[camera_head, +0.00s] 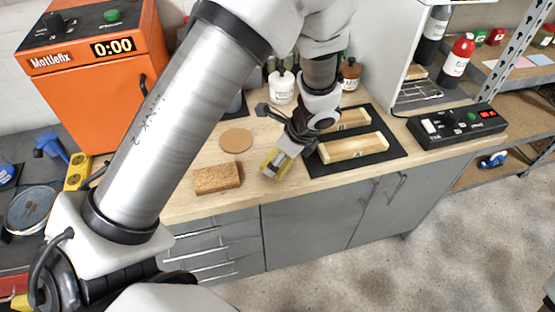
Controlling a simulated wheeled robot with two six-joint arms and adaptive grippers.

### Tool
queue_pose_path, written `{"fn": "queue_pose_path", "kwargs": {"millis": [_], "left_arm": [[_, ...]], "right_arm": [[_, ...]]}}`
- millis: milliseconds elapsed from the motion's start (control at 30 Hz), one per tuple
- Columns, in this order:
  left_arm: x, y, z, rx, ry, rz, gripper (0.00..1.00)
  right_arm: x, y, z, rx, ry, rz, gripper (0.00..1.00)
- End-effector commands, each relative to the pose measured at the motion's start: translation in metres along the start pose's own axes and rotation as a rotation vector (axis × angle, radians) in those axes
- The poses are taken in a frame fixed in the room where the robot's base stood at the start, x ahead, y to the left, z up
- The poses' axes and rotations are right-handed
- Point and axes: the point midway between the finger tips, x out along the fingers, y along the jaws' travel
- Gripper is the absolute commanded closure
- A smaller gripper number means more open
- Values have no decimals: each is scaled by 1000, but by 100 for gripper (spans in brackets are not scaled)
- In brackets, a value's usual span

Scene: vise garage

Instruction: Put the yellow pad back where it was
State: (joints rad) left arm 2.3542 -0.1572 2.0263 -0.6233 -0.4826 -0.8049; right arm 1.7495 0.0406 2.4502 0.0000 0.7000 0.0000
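The yellow pad (275,163) is at the tip of my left gripper (285,151), over the wooden worktop just left of the black mat. The gripper appears shut on it, and its fingers hide part of the pad. I cannot tell whether the pad touches the worktop. My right gripper is not in view.
A cork-coloured block (217,178) and a round tan disc (236,140) lie left of the gripper. Two wooden pieces (353,147) lie on the black mat (390,157). A black control box (457,124) is further right. White (281,87) and brown (350,74) bottles stand behind.

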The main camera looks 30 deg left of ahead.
Motion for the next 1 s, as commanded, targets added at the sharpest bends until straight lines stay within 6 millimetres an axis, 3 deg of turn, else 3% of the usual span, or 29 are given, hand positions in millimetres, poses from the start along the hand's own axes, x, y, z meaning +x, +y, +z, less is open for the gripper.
{"fn": "queue_pose_path", "kwargs": {"millis": [33, 433, 467, 500, 867, 1000], "left_arm": [[16, -1, -6, 0, 1, -2, 45], [16, 0, -6, 1, 0, -1, 45], [15, 0, -5, 1, 0, -1, 2], [15, -1, -5, 1, 0, -2, 0], [11, -1, -4, 1, 0, -2, 0], [-7, 0, -1, 2, -1, -1, 0]], "right_arm": [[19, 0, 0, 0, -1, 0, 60], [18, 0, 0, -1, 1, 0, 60], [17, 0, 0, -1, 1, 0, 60], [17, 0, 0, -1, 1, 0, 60], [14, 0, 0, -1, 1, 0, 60], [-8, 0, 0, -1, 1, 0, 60]]}}
